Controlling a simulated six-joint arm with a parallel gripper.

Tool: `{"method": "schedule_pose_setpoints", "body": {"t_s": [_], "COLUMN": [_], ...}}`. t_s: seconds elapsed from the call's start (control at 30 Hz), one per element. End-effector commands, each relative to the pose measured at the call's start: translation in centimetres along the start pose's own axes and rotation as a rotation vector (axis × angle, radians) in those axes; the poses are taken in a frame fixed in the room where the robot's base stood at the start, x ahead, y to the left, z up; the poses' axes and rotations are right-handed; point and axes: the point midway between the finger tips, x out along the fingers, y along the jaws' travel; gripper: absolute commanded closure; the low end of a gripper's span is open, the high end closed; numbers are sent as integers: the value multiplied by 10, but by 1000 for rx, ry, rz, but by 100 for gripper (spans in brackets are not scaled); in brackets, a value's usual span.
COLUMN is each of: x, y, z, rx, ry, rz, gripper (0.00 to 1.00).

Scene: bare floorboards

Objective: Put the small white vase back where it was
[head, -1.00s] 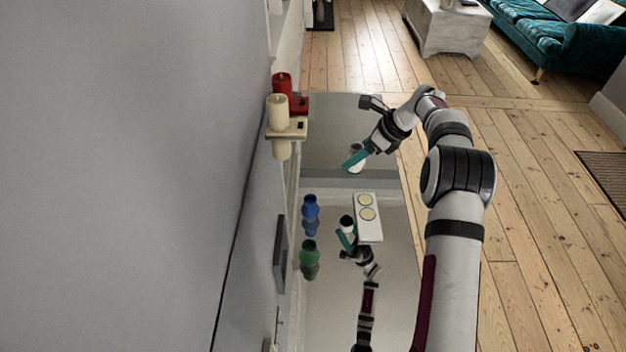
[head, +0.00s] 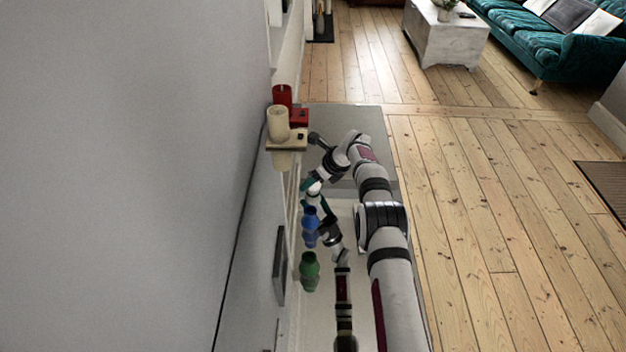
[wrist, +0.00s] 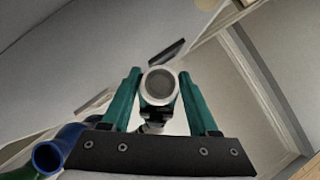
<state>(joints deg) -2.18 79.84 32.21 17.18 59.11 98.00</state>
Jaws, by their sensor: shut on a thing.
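My gripper (head: 310,187) has teal fingers and is shut on the small white vase (head: 314,188). In the wrist view the vase (wrist: 160,86) stands out between the fingertips (wrist: 160,90), its round grey mouth facing the camera. In the head view the vase is small and partly covered by the gripper. It is just above the blue vase (head: 310,214) in the picture; I cannot tell whether it rests on anything. The green vase (head: 309,262) is lower down the same row. In the wrist view the blue vase (wrist: 48,156) is at the lower left, beside the gripper.
A reflective surface mirrors my arm and the vases. The grey wall (head: 120,170) is close on the left. Open floorboards (head: 490,220) lie right.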

Motion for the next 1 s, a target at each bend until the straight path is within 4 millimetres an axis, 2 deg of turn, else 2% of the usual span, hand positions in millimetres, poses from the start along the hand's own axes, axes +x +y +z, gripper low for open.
{"method": "schedule_pose_setpoints", "body": {"t_s": [0.2, 0.23, 0.37, 0.63, 0.73, 0.87, 1.0], "x": [1, 1, 1, 0, -6, -31, -71], "y": [0, 0, 0, 0, -1, -1, -1], "z": [-1, -1, -1, -1, 0, 1, 1], "rx": [0, 0, 0, -1, 0, 1, 0], "ry": [0, 0, 0, 0, 1, 0, -2], "rz": [0, 0, 0, 0, 0, -1, -2], "gripper": [100, 34, 11, 10, 10, 10, 10]}}
